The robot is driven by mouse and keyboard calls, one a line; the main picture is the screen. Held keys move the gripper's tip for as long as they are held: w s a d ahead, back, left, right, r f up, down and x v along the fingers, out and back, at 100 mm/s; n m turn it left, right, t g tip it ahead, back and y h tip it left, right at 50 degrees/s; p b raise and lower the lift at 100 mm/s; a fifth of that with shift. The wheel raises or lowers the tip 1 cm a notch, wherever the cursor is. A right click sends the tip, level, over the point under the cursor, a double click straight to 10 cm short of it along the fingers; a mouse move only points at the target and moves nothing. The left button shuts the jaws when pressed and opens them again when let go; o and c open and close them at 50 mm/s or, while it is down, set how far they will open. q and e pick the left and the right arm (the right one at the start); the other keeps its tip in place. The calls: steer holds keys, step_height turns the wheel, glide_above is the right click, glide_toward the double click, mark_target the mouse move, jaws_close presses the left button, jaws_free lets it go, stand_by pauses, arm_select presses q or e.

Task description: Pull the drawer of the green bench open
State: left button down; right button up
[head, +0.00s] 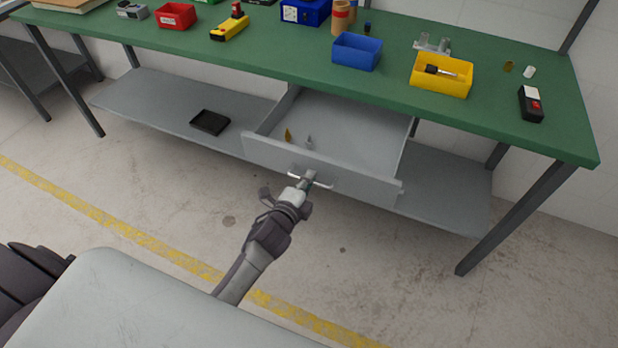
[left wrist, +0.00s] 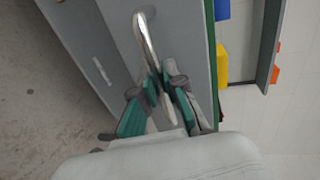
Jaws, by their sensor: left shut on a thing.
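The green bench (head: 300,62) stands across the head view. Its grey drawer (head: 360,183) is pulled out under the bench top, with its inside showing. A small orange-brown item (head: 288,134) and a small grey item (head: 309,142) are inside, near the front panel. My left gripper (head: 306,183) is at the drawer front, shut on the bar handle (head: 325,186). In the left wrist view, the fingers of the left gripper (left wrist: 160,95) close around the shiny handle (left wrist: 146,38). My right gripper is not in view.
A grey lower shelf (head: 160,103) runs beneath the bench, with a black tray (head: 210,122) on it. On the bench top are a blue bin (head: 357,52), a yellow bin (head: 440,86) and a red bin (head: 176,16). The floor before the drawer is clear.

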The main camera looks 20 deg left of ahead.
arm_select(q)
steer(key=c, duration=1.2)
jaws_free()
steer(key=v, duration=1.2)
